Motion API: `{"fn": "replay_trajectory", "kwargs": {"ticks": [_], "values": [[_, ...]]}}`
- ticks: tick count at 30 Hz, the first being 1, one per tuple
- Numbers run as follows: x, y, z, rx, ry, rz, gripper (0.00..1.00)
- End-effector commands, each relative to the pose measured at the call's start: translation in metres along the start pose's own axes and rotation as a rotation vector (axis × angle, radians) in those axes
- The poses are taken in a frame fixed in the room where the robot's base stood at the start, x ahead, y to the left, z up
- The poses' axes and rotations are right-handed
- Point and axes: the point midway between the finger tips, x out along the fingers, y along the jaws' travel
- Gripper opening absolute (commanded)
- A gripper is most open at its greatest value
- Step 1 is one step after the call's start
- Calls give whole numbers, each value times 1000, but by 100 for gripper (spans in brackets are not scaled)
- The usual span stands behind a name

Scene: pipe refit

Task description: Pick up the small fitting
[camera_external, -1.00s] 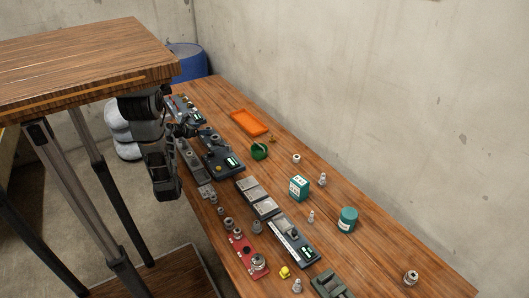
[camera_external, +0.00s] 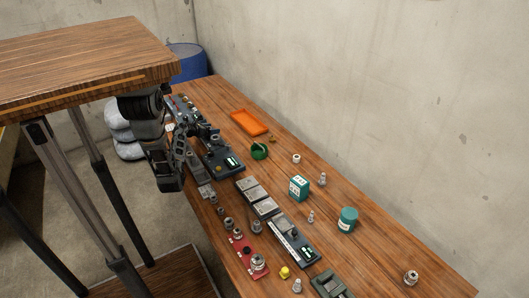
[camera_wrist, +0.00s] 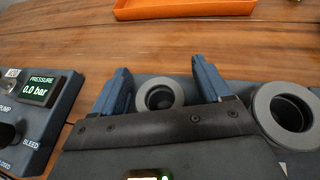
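In the wrist view the small fitting (camera_wrist: 160,94), a grey ring with a dark bore, sits in a blue-grey holder (camera_wrist: 180,82). My gripper (camera_wrist: 162,88) is open, with one blue finger on each side of the fitting. I cannot tell whether the fingers touch it. A larger grey ring fitting (camera_wrist: 286,112) stands to the right on the same holder. In the external view my gripper (camera_external: 200,130) is low over the far-left part of the bench, and the small fitting there cannot be made out behind my arm.
A pressure unit (camera_wrist: 38,92) reading 0.0 bar stands left of the gripper. An orange tray (camera_wrist: 185,8) lies beyond, with bare wood between. In the external view a green bowl (camera_external: 259,151), a teal box (camera_external: 299,188) and a teal can (camera_external: 347,220) stand along the bench.

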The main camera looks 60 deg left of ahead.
Motion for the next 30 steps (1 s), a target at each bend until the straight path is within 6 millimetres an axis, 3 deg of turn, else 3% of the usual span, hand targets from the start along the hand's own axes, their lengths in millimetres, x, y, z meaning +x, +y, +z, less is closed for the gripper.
{"fn": "replay_trajectory", "kwargs": {"ticks": [2, 16, 25, 30], "values": [[0, 0, 0, 0, 0, 0, 68], [0, 0, 0, 0, 0, 0, 23], [-1, 0, 2, 0, -1, 0, 22], [-5, 0, 13, 2, -2, 1, 22]]}}
